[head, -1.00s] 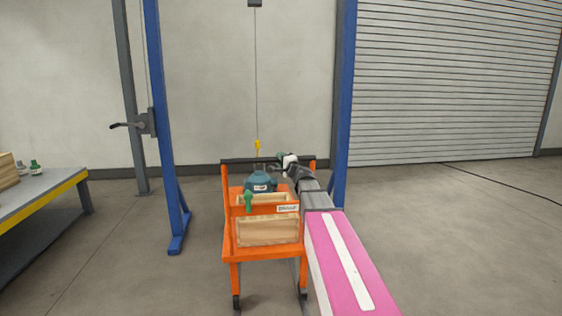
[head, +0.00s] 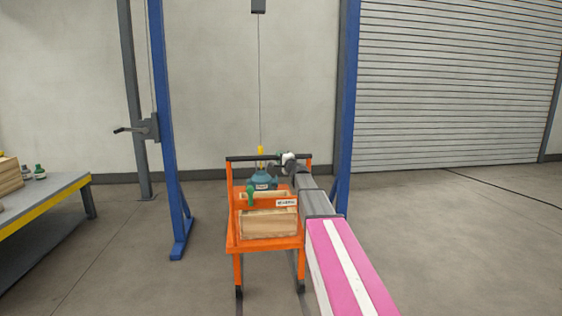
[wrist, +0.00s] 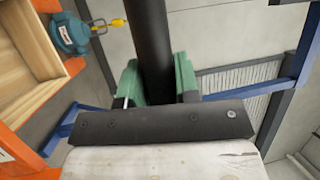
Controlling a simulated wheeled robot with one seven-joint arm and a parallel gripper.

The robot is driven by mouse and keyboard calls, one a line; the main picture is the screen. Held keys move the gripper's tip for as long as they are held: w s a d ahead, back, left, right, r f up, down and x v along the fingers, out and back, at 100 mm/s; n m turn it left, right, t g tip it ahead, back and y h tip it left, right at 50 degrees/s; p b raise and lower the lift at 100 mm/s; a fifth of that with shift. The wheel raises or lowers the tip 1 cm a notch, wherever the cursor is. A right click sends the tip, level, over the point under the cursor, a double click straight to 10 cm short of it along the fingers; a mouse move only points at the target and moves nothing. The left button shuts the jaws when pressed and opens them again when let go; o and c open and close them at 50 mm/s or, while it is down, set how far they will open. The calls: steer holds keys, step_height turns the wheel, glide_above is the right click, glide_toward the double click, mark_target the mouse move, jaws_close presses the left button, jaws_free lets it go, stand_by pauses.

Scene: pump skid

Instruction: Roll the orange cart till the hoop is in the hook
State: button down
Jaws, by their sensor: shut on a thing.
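The orange cart (head: 234,242) stands under the blue frame and carries a teal pump (head: 264,180) behind a wooden crate. My gripper (head: 287,158) is shut on the right part of the cart's dark handle bar (head: 245,158). In the wrist view its green fingers lie on both sides of the bar (wrist: 152,40). The yellow hook (head: 260,150) hangs on a thin cable just above the pump. In the wrist view the hook (wrist: 117,22) appears next to a small grey hoop (wrist: 99,30) at the pump (wrist: 72,34). I cannot tell whether the hoop is inside the hook.
Blue frame posts stand left (head: 169,150) and right (head: 347,110) of the cart. A crank winch (head: 150,127) is on the left side. A workbench (head: 60,187) with a yellow edge is at the far left. The floor right of my arm is mostly clear, with a cable near the shutter.

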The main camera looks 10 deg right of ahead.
steer(key=c, duration=0.8)
jaws_free()
steer(key=shift+s, duration=0.15)
steer(key=shift+c, duration=0.2)
steer(key=shift+s, duration=0.1)
steer(key=v, duration=1)
steer(key=shift+s+f, duration=0.15)
steer(key=shift+s, duration=0.15)
steer(key=shift+d, duration=0.1)
steer(key=s+a+f+n+g+y, duration=0.1)
steer(key=s+a+f+n+g, duration=0.45)
steer(key=s+f, duration=0.45)
steer(key=s+a+f+n+g, duration=0.45)
steer(key=s+a+f, duration=0.3)
steer(key=f, duration=0.45)
steer(key=s+d+f+n+g+h, duration=0.1)
steer(key=s+d+f+g+h, duration=0.1)
steer(key=s+f+g+h, duration=0.2)
steer(key=s+d+f+n+g+h, duration=0.2)
steer(key=s+f, duration=0.7)
steer(key=s, duration=0.9)
steer(key=d+g+h, duration=0.1)
steer(key=g+h, duration=0.1)
steer(key=shift+d+f+g, duration=0.2)
steer(key=shift+f+g, duration=0.1)
steer(key=shift+f, duration=0.05)
